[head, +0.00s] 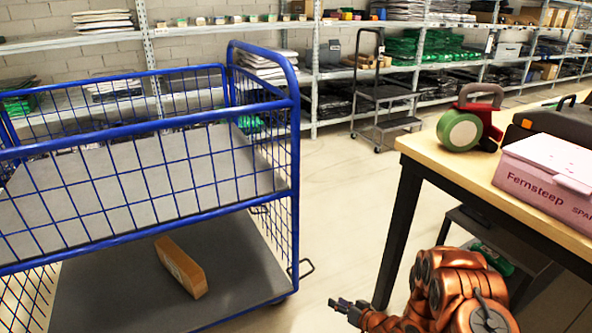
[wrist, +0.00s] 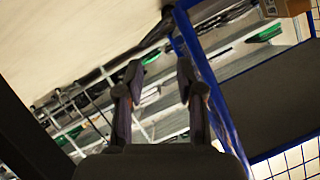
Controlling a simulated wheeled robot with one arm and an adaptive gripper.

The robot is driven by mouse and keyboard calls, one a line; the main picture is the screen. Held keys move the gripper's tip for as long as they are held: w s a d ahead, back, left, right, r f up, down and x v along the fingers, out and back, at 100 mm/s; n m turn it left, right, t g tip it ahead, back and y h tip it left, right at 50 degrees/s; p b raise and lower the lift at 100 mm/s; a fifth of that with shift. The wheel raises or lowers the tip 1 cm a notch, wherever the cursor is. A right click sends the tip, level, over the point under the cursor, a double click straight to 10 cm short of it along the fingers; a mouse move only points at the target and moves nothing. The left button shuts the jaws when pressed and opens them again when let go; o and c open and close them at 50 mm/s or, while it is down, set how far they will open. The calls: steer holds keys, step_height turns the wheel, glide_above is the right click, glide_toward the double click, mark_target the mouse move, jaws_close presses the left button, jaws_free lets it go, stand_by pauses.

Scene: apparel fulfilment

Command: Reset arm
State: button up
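My copper-coloured arm shows at the lower right of the head view, in front of the table. My gripper (head: 347,308) is at its end, pointing left toward the blue cart. In the wrist view the two dark fingers of my gripper (wrist: 158,82) stand apart with a gap between them, and nothing is held there. The fingertips touch nothing that I can see.
A blue wire cart (head: 297,180) stands at the left, with a brown box (head: 182,267) on its lower deck. A wooden table (head: 425,150) at the right bears a green tape dispenser (head: 460,131) and a pink box (head: 545,178). A step ladder (head: 385,95) and shelves stand behind. Floor between is clear.

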steer(key=d+r+g+h+p, duration=0.2)
steer(key=d+r+h+p, duration=0.35)
steer(key=r, duration=0.95)
steer(key=d+r+g+h+p, duration=0.1)
steer(key=d+r+h+p, duration=0.2)
steer(key=d+r+p, duration=0.95)
steer(key=s+a+r+g+h+p, duration=0.1)
steer(key=s+r, duration=0.2)
steer(key=r, duration=0.4)
steer(key=s+a+r+g+h+p, duration=0.1)
steer(key=s+r, duration=0.2)
steer(key=r, duration=0.5)
steer(key=s+a+r+m+g+p, duration=0.25)
steer(key=s+r+p, duration=0.55)
steer(key=s+r, duration=0.85)
steer(key=s+a+r+g+y+p, duration=0.1)
steer(key=s+a+r+g+p, duration=0.1)
steer(key=s+a+r+p, duration=0.3)
steer(key=s+a+r+g+y+p, duration=0.1)
steer(key=s+a+r+g+p, duration=0.2)
steer(key=s+r, duration=1)
steer(key=s+a+p, duration=0.2)
steer(key=s, duration=0.2)
steer(key=shift+r+n, duration=0.15)
steer(key=shift+n, duration=0.2)
